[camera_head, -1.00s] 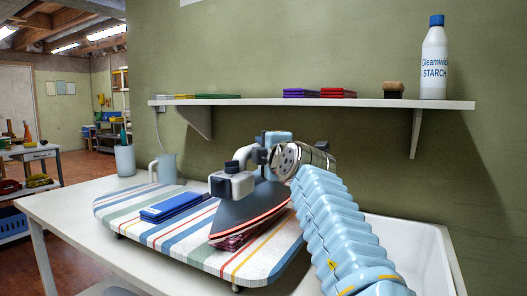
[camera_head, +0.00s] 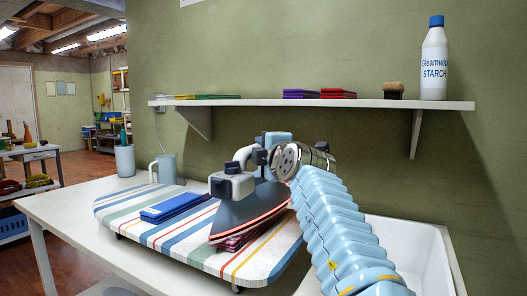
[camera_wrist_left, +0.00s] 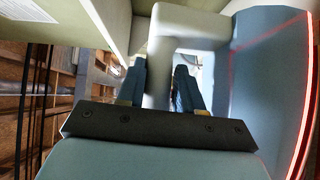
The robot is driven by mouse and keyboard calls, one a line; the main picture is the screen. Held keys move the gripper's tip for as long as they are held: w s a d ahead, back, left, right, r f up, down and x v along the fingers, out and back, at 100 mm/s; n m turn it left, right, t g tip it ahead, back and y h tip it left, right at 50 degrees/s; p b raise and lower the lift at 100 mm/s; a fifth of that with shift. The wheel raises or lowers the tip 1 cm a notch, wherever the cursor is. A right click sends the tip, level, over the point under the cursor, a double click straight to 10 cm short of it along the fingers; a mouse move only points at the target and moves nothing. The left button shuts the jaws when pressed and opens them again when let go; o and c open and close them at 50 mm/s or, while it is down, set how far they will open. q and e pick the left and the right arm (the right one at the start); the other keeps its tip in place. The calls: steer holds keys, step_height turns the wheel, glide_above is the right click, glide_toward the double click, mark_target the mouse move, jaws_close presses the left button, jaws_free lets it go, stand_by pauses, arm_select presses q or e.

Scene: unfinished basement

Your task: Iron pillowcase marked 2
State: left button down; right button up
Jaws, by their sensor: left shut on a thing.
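A blue folded cloth (camera_head: 172,207) lies on the board left of the iron. No number 2 can be read on any cloth. My left gripper (camera_head: 265,152) is at the iron's handle; its arm shows at the lower right. In the left wrist view its two fingers (camera_wrist_left: 160,85) close around the handle, beside the iron's blue-grey body (camera_wrist_left: 262,95). My right gripper is not in view.
A wall shelf (camera_head: 350,102) holds green, yellow, purple and red folded cloths, a brush (camera_head: 394,90) and a starch bottle (camera_head: 434,62). A white sink (camera_head: 405,245) lies right of the arm.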

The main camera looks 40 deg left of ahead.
arm_select(q)
steer(key=shift+s+d+b, duration=0.15)
steer(key=shift+s+b, duration=0.5)
steer(key=shift+s, duration=0.35)
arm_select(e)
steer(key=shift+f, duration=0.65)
arm_select(q)
steer(key=shift+w+a+p, duration=0.15)
steer(key=shift+w+p, duration=0.25)
steer(key=shift+w, duration=0.5)
steer(key=shift+w+a+p, duration=0.1)
steer(key=shift+w+p, duration=0.25)
steer(key=shift+w, duration=0.5)
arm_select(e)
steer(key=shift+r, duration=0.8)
arm_select(q)
steer(key=shift+s+d+b, duration=0.1)
steer(key=shift+s+b, duration=0.4)
steer(key=shift+s, duration=0.25)
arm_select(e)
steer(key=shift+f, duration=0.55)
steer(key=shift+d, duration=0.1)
